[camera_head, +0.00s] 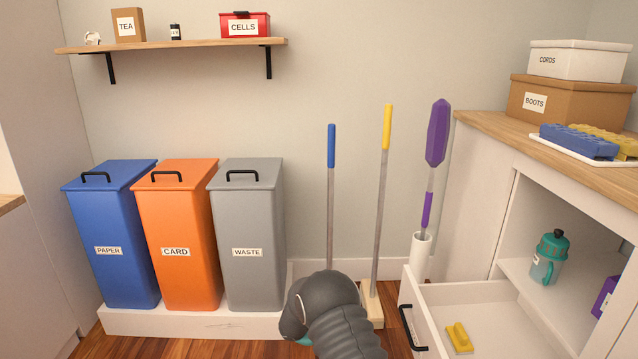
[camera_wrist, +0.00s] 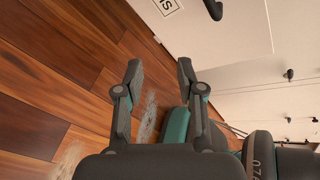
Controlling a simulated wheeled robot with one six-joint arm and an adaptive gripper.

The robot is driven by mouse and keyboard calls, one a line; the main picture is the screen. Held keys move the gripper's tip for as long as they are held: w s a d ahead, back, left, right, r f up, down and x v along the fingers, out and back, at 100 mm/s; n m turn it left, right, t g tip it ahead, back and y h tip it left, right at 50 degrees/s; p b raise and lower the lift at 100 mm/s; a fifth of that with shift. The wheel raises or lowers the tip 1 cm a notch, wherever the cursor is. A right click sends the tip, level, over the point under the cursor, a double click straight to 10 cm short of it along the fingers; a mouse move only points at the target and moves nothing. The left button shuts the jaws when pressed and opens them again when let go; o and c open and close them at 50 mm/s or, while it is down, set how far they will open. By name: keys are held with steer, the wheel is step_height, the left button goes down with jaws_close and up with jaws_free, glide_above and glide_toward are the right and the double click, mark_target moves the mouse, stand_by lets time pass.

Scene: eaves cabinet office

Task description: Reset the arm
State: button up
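My arm shows in the head view as dark grey rounded links at the bottom centre, in front of the bins' white plinth and the broom. My gripper (camera_wrist: 158,85) shows in the wrist view with its two dark fingers apart and nothing between them. Wooden floor lies behind the fingers, with a pale worn patch on it. The fingers do not show clearly in the head view.
Blue (camera_head: 117,235), orange (camera_head: 178,235) and grey (camera_head: 246,235) bins stand on a white plinth (camera_head: 190,323). Two long-handled tools (camera_head: 329,190) (camera_head: 381,190) and a purple duster (camera_head: 437,135) stand by the wall. An open drawer (camera_head: 490,298) holds a yellow item (camera_head: 459,338).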

steer(key=s+d+r+m+t+y, duration=0.2)
steer(key=s+r+m+t+y, duration=0.4)
steer(key=s+r+m+y, duration=0.7)
steer(key=s+r+m, duration=1.5)
steer(key=s+r, duration=0.6)
steer(key=r, duration=0.1)
steer(key=shift+r+m+t, duration=0.3)
steer(key=shift+d, duration=0.15)
